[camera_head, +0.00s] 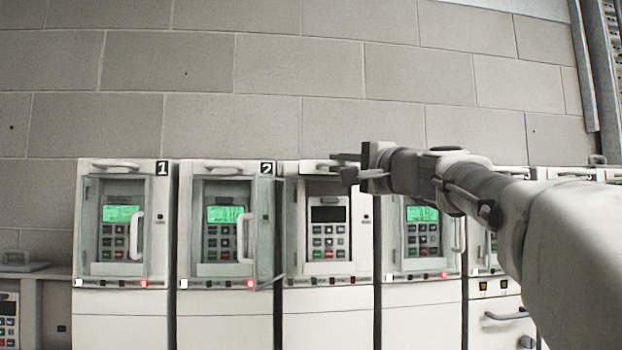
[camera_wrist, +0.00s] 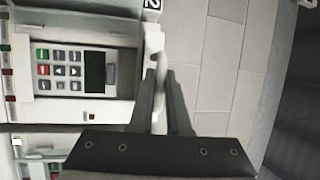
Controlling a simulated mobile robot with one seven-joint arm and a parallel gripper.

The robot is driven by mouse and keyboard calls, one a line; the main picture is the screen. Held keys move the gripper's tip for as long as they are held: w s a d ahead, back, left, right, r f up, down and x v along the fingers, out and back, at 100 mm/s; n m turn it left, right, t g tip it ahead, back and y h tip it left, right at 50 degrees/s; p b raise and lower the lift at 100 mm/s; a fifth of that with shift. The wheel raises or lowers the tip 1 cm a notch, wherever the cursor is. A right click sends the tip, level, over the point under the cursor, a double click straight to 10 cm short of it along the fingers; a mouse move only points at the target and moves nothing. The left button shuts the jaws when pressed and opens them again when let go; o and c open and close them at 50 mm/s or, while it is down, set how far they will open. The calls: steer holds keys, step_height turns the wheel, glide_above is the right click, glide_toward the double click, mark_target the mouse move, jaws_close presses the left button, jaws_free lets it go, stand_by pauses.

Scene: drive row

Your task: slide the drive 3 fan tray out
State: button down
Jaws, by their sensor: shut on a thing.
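Drive 3 (camera_head: 328,297) is the third cabinet from the left in the row of numbered drives, just right of drive 2. Its screen is dark and its clear door stands open to the left. A pale handle (camera_wrist: 158,50) on its top front is the fan tray handle. My gripper (camera_head: 343,170) reaches in from the right at the top of drive 3. In the wrist view the two dark fingers (camera_wrist: 160,78) are shut on the handle, one on each side. The gripper hides drive 3's number label. I cannot tell whether the tray is out at all.
Drive 1 (camera_head: 121,300) and drive 2 (camera_head: 224,300) stand to the left with green lit screens. Another lit drive (camera_head: 420,300) stands to the right. A block wall (camera_head: 240,70) rises behind. The open door (camera_head: 265,235) lies beside drive 3.

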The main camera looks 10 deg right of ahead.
steer(key=shift+s, duration=0.4)
steer(key=c, duration=0.9)
jaws_free()
steer(key=shift+s, duration=0.1)
steer(key=b+v, duration=0.5)
steer(key=v, duration=1.2)
steer(key=shift+s+d+f, duration=0.1)
